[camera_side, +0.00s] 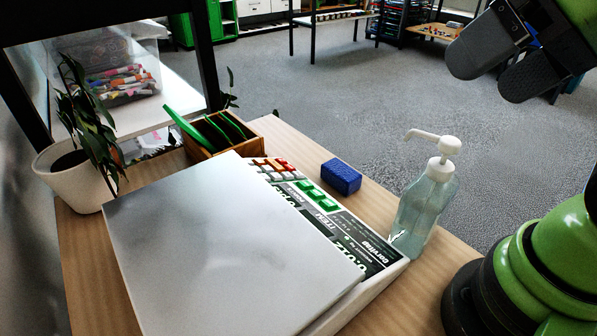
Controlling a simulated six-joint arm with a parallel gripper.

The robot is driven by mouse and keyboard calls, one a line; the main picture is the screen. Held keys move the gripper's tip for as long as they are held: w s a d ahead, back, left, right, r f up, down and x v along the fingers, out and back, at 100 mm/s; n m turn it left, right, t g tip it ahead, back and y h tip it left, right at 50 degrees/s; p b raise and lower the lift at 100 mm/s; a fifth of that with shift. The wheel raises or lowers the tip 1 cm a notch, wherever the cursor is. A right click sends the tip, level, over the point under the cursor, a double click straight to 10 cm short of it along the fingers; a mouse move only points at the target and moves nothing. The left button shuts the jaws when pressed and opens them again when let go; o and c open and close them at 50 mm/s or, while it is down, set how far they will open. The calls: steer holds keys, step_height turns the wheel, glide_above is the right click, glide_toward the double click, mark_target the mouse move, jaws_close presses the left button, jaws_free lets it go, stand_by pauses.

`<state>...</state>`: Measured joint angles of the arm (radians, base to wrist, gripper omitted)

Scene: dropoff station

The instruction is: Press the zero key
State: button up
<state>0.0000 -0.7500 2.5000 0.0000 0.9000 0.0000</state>
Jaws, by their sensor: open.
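A white device (385,278) with a keypad lies on the wooden table. A large pale flat panel (225,250) lies over most of it. Along its right and far sides I see small red, orange and white keys (283,165), larger green keys (318,196) and a dark label strip with white print. I cannot tell which key is the zero key; it may be under the panel. My gripper (490,76) is at the upper right, high above and well apart from the device. Its two dark fingers are open with nothing between them.
A blue block (341,177) and a clear pump bottle (425,200) stand right of the device. A wooden box (225,130) with green items and a potted plant (78,178) stand behind and left.

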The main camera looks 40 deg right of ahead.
steer(key=shift+c, duration=0.5)
jaws_close()
stand_by(1.2)
